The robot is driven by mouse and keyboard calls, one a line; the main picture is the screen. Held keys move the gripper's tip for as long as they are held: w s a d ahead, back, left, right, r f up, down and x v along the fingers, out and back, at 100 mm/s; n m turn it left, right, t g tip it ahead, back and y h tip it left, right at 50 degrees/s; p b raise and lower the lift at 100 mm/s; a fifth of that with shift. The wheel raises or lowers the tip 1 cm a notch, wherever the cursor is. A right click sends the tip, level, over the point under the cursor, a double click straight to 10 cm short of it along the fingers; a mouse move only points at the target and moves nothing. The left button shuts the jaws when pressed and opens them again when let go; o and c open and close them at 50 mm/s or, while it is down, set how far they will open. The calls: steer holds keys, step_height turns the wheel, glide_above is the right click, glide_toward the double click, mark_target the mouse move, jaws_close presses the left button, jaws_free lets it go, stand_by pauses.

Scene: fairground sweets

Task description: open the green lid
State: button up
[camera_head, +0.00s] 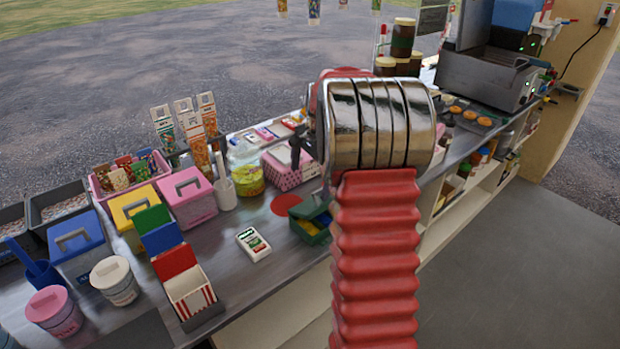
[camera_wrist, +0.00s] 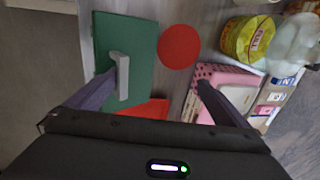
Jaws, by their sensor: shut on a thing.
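The green lid (camera_wrist: 138,40) is a flat panel with a pale grey handle (camera_wrist: 122,75), at the left of the wrist view. In the head view the lid (camera_head: 313,205) sits tilted up on a small dark green box (camera_head: 318,236), with yellow and blue showing under it. My gripper (camera_wrist: 160,75) is shut on the lid's handle; its left finger lies against the handle in the wrist view. The other finger's contact is not clear. In the head view my own wrist hides most of the gripper.
A red disc (camera_head: 286,205) lies on the counter beside the box. A pink dotted box (camera_head: 285,172) and a yellow-green jar (camera_head: 247,177) stand behind. A white and green packet (camera_head: 253,244) lies to the left. The counter's front edge is close to the green box.

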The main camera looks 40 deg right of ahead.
steer(key=shift+w+a+f, duration=0.15)
steer(key=shift+w+f, duration=0.05)
steer(key=shift+w, duration=0.35)
steer(key=shift+w+a+f, duration=0.15)
steer(key=shift+w+f, duration=0.05)
steer(key=shift+w, duration=0.3)
steer(key=shift+w+a+f, duration=0.1)
steer(key=shift+w+f, duration=0.15)
steer(key=shift+w, duration=0.1)
steer(key=shift+c, duration=0.3)
steer(key=shift+w+f, duration=0.45)
steer(key=shift+w, duration=0.3)
steer(key=c, duration=1.3)
steer(key=shift+r, duration=0.25)
steer(key=c, duration=0.9)
steer(key=shift+w+d+f, duration=0.25)
steer(key=shift+w+d, duration=0.05)
steer(key=shift+w, duration=0.25)
